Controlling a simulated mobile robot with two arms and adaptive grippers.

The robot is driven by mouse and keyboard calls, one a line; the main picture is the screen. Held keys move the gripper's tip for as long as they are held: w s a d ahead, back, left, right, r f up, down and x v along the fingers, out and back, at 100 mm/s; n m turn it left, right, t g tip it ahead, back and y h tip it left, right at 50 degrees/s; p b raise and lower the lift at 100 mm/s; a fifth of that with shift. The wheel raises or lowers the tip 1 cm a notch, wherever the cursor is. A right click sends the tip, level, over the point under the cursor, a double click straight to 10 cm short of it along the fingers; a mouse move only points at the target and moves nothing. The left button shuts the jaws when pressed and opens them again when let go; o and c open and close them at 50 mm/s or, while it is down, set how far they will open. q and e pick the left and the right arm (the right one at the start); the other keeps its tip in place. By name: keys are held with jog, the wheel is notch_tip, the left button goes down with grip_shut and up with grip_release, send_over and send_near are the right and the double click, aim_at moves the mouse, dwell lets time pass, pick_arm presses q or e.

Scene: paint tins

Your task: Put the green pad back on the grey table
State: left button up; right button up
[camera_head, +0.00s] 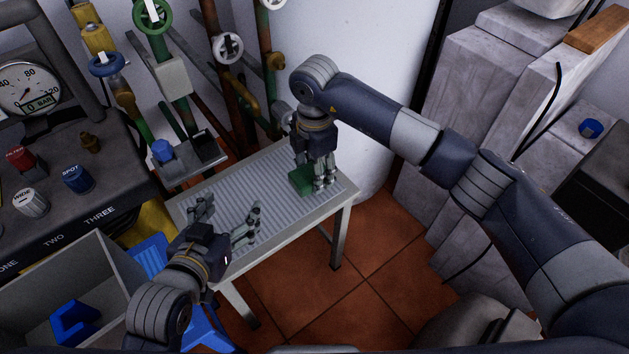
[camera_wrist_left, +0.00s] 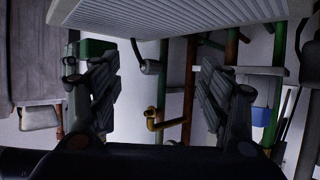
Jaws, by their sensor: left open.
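The green pad (camera_head: 301,183) is at the far right end of the ribbed grey table (camera_head: 222,219), on or just above its top. My right gripper (camera_head: 322,178) points down at the pad, its fingers overlapping the pad's right part. They hide whether it grips the pad. My left gripper (camera_head: 228,222) is open and empty over the near left part of the table. In the left wrist view, its two fingers (camera_wrist_left: 160,95) stand wide apart. The grey table (camera_wrist_left: 180,12) crosses the top of that view, and a green block (camera_wrist_left: 95,48), likely the pad, shows behind the left finger.
Pipes with valves (camera_head: 228,48) stand behind the table. A dark panel with knobs (camera_head: 75,180) is at the left, above a grey bin (camera_head: 100,262) with a blue piece (camera_head: 75,325). Grey blocks (camera_head: 470,80) stand at the right. Tiled floor (camera_head: 370,270) is open before the table.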

notch_tip(320, 180, down, 2)
jog(key=shift+f+b, duration=0.1)
jog(key=shift+b, duration=0.2)
jog(key=shift+f, duration=0.35)
pick_arm(q)
jog(key=shift+w+d+r+t, duration=0.15)
jog(key=shift+w+r+t, duration=0.1)
jog(key=shift+r, duration=0.25)
jog(key=shift+w+d+r+t, duration=0.1)
jog(key=shift+w+r+t, duration=0.15)
jog(key=shift+r, duration=0.2)
pick_arm(e)
jog(key=shift+f, duration=0.3)
jog(key=shift+f, duration=0.1)
jog(key=shift+f, duration=0.15)
pick_arm(q)
jog(key=shift+w+r, duration=0.15)
jog(key=shift+r, duration=0.2)
pick_arm(e)
jog(key=o, duration=0.9)
jog(key=shift+o, duration=0.2)
pick_arm(q)
jog(key=shift+d+t, duration=0.1)
jog(key=shift+t, duration=0.2)
